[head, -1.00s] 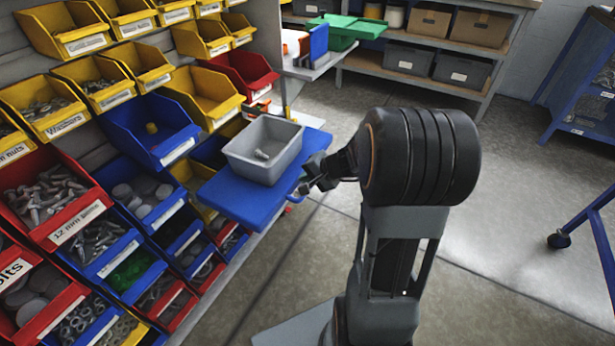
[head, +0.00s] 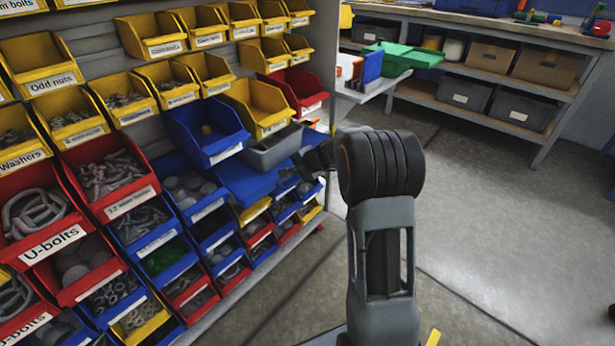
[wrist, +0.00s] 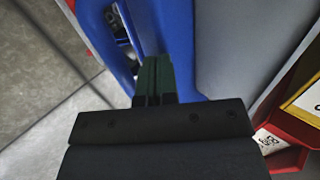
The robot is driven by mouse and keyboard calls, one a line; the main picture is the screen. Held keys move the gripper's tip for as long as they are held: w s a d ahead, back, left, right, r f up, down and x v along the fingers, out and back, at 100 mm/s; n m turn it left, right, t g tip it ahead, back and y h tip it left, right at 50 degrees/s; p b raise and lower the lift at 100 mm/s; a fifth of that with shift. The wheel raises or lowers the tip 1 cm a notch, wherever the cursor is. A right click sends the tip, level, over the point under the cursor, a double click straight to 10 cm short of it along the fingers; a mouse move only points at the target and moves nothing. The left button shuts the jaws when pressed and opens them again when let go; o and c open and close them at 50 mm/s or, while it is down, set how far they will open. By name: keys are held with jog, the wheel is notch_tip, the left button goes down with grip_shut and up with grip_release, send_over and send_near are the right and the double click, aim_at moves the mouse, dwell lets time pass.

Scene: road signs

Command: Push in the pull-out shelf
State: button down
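The blue pull-out shelf (head: 247,181) sits among the bins of the rack, with a grey tub (head: 275,150) on top. Little of the shelf sticks out past the bins around it. My gripper (head: 308,163) is at the shelf's right front side, partly hidden behind my arm. In the wrist view my fingers (wrist: 155,78) are shut together with nothing between them. Their tips are at the edge of the blue shelf (wrist: 180,45); I cannot tell whether they touch. The grey tub (wrist: 245,40) rises beside it.
Blue, yellow and red bins surround the shelf, including a blue bin (head: 207,130) above left and a yellow bin (head: 258,105) above. A white side shelf (head: 372,88) with a green bin juts out at right. Open concrete floor (head: 470,200) lies right.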

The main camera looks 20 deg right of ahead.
aim_at(284, 165)
jog(key=w, duration=0.1)
jog(key=w+a, duration=0.1)
jog(key=w, duration=0.1)
jog(key=shift+a, duration=0.3)
jog(key=shift+w+a+r, duration=0.1)
jog(key=shift+r, duration=0.05)
jog(key=shift+r, duration=0.1)
jog(key=shift+s+r+p, duration=0.25)
jog(key=shift+p, duration=0.15)
jog(key=s+a+r+n+g+h+p, duration=0.2)
jog(key=s+r+n+p, duration=0.4)
jog(key=s+r+p, duration=0.9)
jog(key=s+a+r+n+g+h+p, duration=0.2)
jog(key=s+r+n+p, duration=0.4)
jog(key=s+r+p, duration=0.9)
jog(key=s+a+r, duration=0.1)
jog(key=s+r, duration=0.4)
jog(key=r, duration=0.2)
jog(key=shift+s+r+g, duration=0.15)
jog(key=shift+s+g, duration=0.15)
jog(key=shift+g, duration=0.1)
